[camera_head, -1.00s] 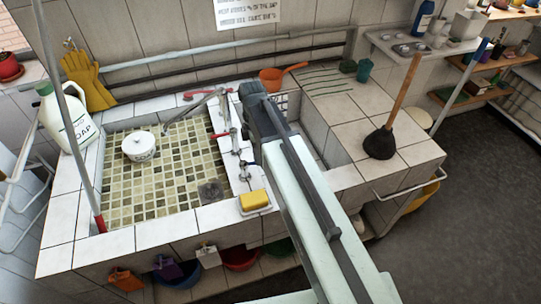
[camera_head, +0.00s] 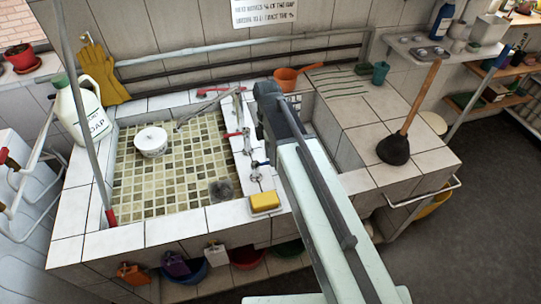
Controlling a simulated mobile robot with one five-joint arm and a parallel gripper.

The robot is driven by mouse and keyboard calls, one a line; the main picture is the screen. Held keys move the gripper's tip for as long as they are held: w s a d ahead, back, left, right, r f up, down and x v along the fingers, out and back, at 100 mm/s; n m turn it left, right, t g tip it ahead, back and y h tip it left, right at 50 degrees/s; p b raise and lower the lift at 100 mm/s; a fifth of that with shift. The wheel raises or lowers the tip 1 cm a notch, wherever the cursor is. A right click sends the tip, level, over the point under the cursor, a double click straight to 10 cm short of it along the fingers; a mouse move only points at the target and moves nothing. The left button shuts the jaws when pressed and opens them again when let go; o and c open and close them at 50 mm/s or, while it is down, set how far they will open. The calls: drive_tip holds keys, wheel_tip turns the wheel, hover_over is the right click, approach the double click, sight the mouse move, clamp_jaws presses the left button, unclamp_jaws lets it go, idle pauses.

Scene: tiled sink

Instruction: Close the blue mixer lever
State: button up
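The blue mixer lever (camera_head: 261,163) is a small blue handle on the nearest tap, on the divider right of the tiled basin (camera_head: 182,196). Its exact angle is too small to tell. Red levers (camera_head: 236,133) mark other taps farther back on the divider. My pale green arm (camera_head: 322,215) reaches from the bottom right up over the sink and ends in a dark joint just right of the taps. My gripper's fingers do not show; they are hidden beyond the arm or out of view.
A yellow sponge (camera_head: 264,201) lies in front of the taps. A soap jug (camera_head: 80,112) stands left, a plunger (camera_head: 394,145) right, and an orange pan (camera_head: 288,78) behind. A thin upright pole (camera_head: 84,110) crosses the left side.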

wheel_tip(320, 180, up, 8)
drive_tip(key=w+p, duration=0.1)
drive_tip(key=p, duration=0.6)
drive_tip(key=shift+w+a+f, duration=0.15)
drive_tip(key=shift+w+f, duration=0.1)
drive_tip(key=s+d+m+t, duration=0.1)
drive_tip(key=s+d+m, duration=0.2)
drive_tip(key=d+m, duration=0.4)
drive_tip(key=s+d+f+m+t, duration=0.1)
drive_tip(key=s+d+m, duration=0.2)
drive_tip(key=d+m, duration=0.4)
drive_tip(key=m+b, duration=0.1)
drive_tip(key=m, duration=0.5)
drive_tip(key=shift+f+m+y, duration=0.2)
drive_tip(key=shift+m+y, duration=0.1)
drive_tip(key=shift+m, duration=0.1)
